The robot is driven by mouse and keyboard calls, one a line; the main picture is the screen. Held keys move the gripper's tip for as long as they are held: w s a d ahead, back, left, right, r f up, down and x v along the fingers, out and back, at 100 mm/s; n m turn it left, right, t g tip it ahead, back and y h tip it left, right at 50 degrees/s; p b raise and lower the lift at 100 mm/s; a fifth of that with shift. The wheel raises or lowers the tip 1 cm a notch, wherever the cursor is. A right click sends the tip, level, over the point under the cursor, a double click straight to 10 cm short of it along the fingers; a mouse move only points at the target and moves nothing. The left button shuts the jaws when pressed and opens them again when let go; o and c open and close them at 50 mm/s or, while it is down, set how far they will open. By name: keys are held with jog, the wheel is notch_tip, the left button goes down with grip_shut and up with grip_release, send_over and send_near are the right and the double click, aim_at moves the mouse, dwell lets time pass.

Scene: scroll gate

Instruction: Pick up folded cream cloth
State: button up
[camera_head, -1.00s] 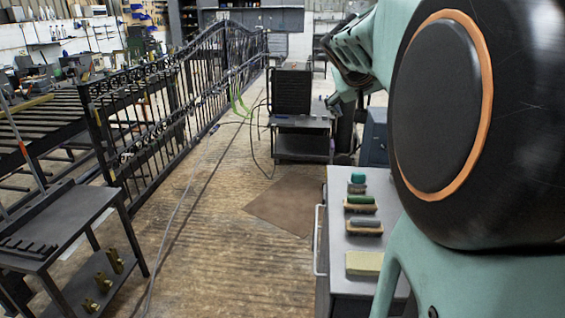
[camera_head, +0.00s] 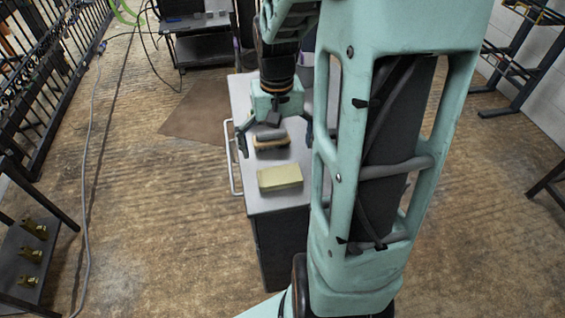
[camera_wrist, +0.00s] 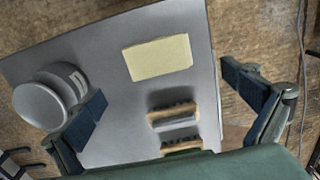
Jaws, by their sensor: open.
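The folded cream cloth (camera_head: 280,177) lies flat at the near end of a grey cart top (camera_head: 262,201) in the head view. In the wrist view the cloth (camera_wrist: 158,57) is a pale yellow rectangle near the cart's edge, ahead of the fingers. My gripper (camera_head: 275,142) is open and empty, pointing down above the cart. In the head view it is beyond the cloth, over the brushes. In the wrist view its two fingers (camera_wrist: 164,98) are spread wide, and the cloth lies between their lines, apart from both.
A wooden-backed brush (camera_head: 270,140) sits just beyond the cloth; the wrist view shows a second one, partly hidden. A round grey container (camera_wrist: 45,103) stands on the cart by one finger. The cart's side handle (camera_head: 231,160) sticks out left. Floor left of it is clear.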

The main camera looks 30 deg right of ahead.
send_over(280, 173)
jog(key=f, duration=0.4)
jog(key=shift+s+a+f, duration=0.2)
jog(key=shift+a+f, duration=0.15)
jog(key=shift+w+d+f, duration=0.1)
jog(key=shift+d+f, duration=0.1)
jog(key=shift+f, duration=1.1)
jog(key=shift+w+d+f, duration=0.1)
jog(key=shift+d+f, duration=0.1)
jog(key=shift+f, duration=1.1)
jog(key=c, duration=1.2)
